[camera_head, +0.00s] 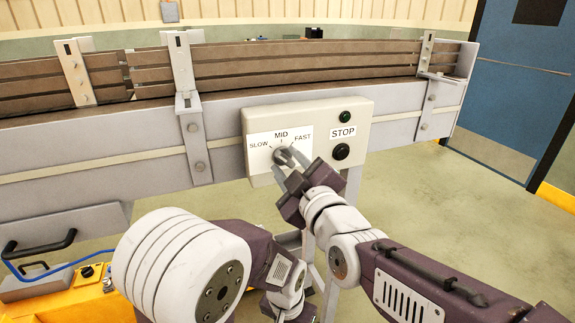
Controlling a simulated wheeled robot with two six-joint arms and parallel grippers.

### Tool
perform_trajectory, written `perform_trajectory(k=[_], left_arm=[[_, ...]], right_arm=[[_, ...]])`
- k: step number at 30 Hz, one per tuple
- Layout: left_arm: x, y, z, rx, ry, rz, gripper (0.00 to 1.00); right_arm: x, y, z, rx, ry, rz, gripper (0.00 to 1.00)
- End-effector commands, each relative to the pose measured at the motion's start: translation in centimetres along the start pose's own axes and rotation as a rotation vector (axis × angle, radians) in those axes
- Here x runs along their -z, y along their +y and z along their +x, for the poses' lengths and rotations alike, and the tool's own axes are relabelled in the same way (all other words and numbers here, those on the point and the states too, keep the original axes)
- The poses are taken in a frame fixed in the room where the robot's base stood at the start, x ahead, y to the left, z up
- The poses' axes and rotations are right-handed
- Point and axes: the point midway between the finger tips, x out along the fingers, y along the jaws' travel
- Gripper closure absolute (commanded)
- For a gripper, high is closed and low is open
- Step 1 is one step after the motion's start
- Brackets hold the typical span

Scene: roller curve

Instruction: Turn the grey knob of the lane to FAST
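The grey knob (283,156) sits on the pale control box on the side of the lane, below the word MID, with SLOW to its left and FAST to its right. Its pointer direction is too small and too covered to read. My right gripper (287,161) is at the knob, with one finger on its lower left and one on its right. The fingers are apart with the knob between their tips; whether they press on it cannot be told.
The brown-slatted lane (300,58) runs across behind. A blue door (520,80) is at the right. Green floor is clear at right.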

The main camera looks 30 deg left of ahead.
Motion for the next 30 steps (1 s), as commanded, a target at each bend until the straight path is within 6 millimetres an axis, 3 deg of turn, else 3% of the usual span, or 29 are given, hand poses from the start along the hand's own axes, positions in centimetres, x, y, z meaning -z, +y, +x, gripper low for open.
perform_trajectory(k=[9, 13, 23, 30], left_arm=[[0.00, 0.00, 0.02, 0.000, 0.000, 0.000, 0.64], [0.00, 0.00, 0.02, 0.000, 0.000, 0.000, 0.64], [-0.02, 0.00, 0.14, 0.000, 0.000, 0.000, 0.64], [-0.07, -0.01, 0.69, 0.000, 0.000, 0.000, 0.64]], right_arm=[[-0.01, 0.01, 0.56, 0.000, 0.000, 0.000, 0.64], [-0.01, 0.01, 0.55, 0.000, 0.000, 0.000, 1.00], [-0.04, -0.02, 0.54, 0.000, 0.000, 0.021, 1.00], [-0.12, -0.03, 0.54, 0.000, 0.000, 0.138, 1.00]])
